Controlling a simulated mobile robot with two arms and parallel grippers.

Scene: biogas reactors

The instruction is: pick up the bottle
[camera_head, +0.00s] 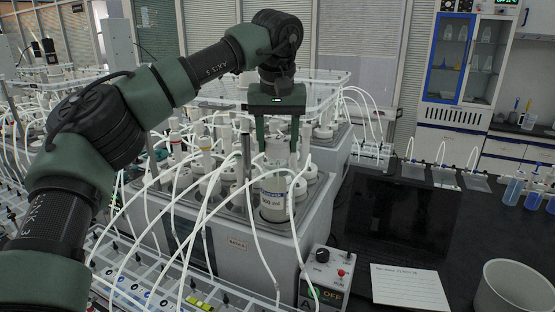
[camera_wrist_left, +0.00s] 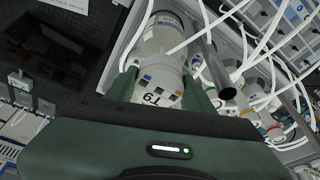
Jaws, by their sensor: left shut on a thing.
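The bottle (camera_head: 273,200) is white with a blue-marked label and stands upright at the front corner of the grey reactor bath. My left gripper (camera_head: 277,146) comes down from above, its two green fingers shut on either side of the bottle's upper part. In the left wrist view the bottle (camera_wrist_left: 160,48) lies between the green fingers. White tubes cross in front of the bottle in the head view. My right gripper is in neither view.
Several more bottles with white tubes fill the bath (camera_head: 235,250) behind and left. A control box (camera_head: 327,275) stands at the front. A dark panel (camera_head: 403,212), paper note (camera_head: 408,288) and white container (camera_head: 514,288) lie right on the black bench. Tubes crowd the left.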

